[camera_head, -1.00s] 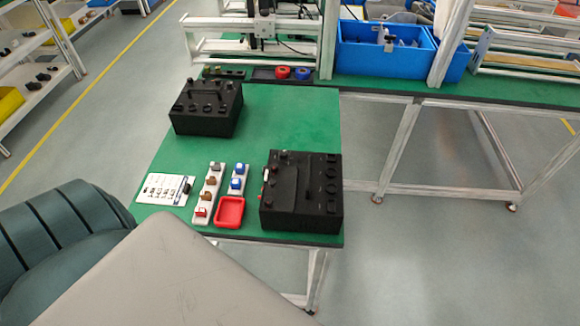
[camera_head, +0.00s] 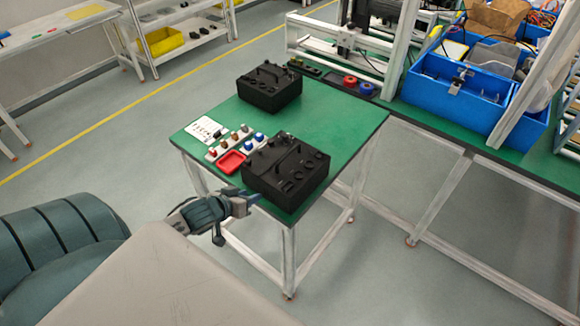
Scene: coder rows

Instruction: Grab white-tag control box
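Two black control boxes with handles and knobs stand on the green table (camera_head: 335,125). The near box (camera_head: 285,180) is at the table's front corner, and the far box (camera_head: 270,90) is further back. I cannot make out a white tag on either box now. My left gripper (camera_head: 251,197) is at the table's front edge, just left of and close to the near box. Its fingers are too small to tell open from shut, or whether they touch the box. My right gripper is not in view.
A red tray (camera_head: 231,162), strips with small coloured parts (camera_head: 240,140) and a white card (camera_head: 204,131) lie left of the near box. A blue bin (camera_head: 460,90) stands on the bench at right. Floor is free around the table's front legs.

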